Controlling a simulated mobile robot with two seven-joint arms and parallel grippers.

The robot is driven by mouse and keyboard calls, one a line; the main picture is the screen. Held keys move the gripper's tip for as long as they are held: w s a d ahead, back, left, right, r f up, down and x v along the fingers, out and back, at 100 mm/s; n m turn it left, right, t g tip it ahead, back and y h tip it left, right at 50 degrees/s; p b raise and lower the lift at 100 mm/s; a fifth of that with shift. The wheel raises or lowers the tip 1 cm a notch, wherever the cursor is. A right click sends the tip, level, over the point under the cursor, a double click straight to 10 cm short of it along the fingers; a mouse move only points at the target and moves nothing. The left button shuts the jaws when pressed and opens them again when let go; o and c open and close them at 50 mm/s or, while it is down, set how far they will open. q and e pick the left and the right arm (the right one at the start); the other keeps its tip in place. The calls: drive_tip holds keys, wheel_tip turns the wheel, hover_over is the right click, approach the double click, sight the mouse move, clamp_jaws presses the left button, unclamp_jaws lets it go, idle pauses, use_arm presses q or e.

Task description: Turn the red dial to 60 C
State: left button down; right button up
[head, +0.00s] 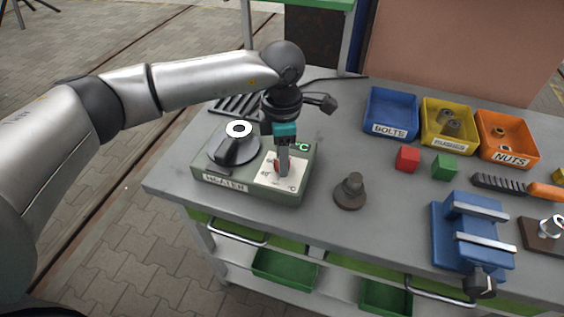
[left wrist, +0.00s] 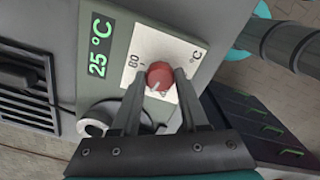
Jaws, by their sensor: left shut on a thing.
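The red dial (left wrist: 160,77) sits on a white scale plate (left wrist: 178,45) on the top of the grey-green heater (head: 225,184). In the head view the dial (head: 277,166) is mostly hidden by my left gripper (head: 282,172), which points down at it from above. In the left wrist view the left gripper (left wrist: 159,82) has one finger on each side of the dial and is shut on it. The scale shows an "80" mark and a "°C" sign. The heater's green display (left wrist: 98,45) reads 25 °C. My right gripper is not in view.
A cone-shaped part with a white ring top (head: 238,130) stands on the heater's left. A dark round-based part (head: 351,190) stands right of the heater. Blue (head: 391,113), yellow (head: 448,123) and orange bins (head: 508,138) and a blue vise (head: 470,232) lie further right.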

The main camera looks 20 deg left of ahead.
use_arm(q)
drive_tip(key=shift+r+m+b, duration=0.1)
drive_tip(key=shift+m+b, duration=0.75)
drive_tip(key=shift+m, duration=0.75)
drive_tip(key=shift+c, duration=2.1)
unclamp_jaws()
wheel_tip(320, 180, up, 15)
drive_tip(key=shift+p, duration=0.35)
